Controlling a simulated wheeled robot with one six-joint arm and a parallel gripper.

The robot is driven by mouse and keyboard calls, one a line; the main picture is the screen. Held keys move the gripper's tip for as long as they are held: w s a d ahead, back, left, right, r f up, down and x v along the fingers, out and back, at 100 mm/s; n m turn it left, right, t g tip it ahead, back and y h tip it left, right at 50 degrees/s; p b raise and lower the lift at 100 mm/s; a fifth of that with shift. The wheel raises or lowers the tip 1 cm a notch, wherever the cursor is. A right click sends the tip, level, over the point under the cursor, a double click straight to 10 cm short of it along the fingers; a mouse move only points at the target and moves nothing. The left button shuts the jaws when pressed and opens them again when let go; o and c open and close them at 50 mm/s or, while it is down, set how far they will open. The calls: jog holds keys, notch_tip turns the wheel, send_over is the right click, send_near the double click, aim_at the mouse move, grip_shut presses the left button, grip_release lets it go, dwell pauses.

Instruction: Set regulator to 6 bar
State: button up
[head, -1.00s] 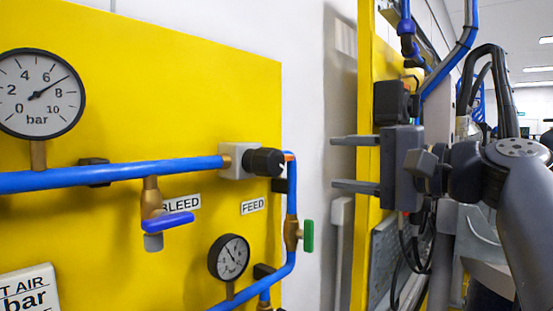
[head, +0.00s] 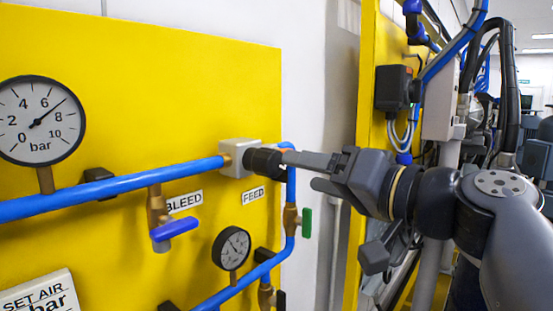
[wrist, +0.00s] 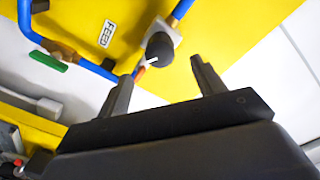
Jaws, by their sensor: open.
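The black regulator knob (head: 264,162) sits on a light grey block (head: 238,157) in the blue pipe, above the FEED label. The large round gauge (head: 40,121) at the left has its needle between 6 and 8, near 7 bar. My gripper (head: 302,168) is open and empty just right of the knob, its upper finger close to the knob's outer end; I cannot tell whether it touches. In the wrist view the knob (wrist: 159,49), with a white mark, lies just beyond the gap between the two open fingers (wrist: 163,70).
A blue-handled bleed valve (head: 174,228) is on the pipe at lower left. A green-handled valve (head: 306,222) is just below my gripper. A small gauge (head: 232,248) and a sign (head: 40,296) are lower on the yellow panel. Pipes and a black box (head: 393,88) stand right.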

aim_at(277, 164)
jog(key=p+x, duration=0.2)
jog(key=x, duration=0.6)
jog(key=shift+p, duration=0.3)
jog(key=c, duration=1)
jog(key=shift+m, duration=0.4)
jog(key=m, duration=0.5)
jog(key=shift+w+r, duration=0.1)
jog(key=m+p, duration=0.1)
jog(key=m, duration=0.4)
jog(key=shift+m+g, duration=0.3)
jog(key=shift+g, duration=0.1)
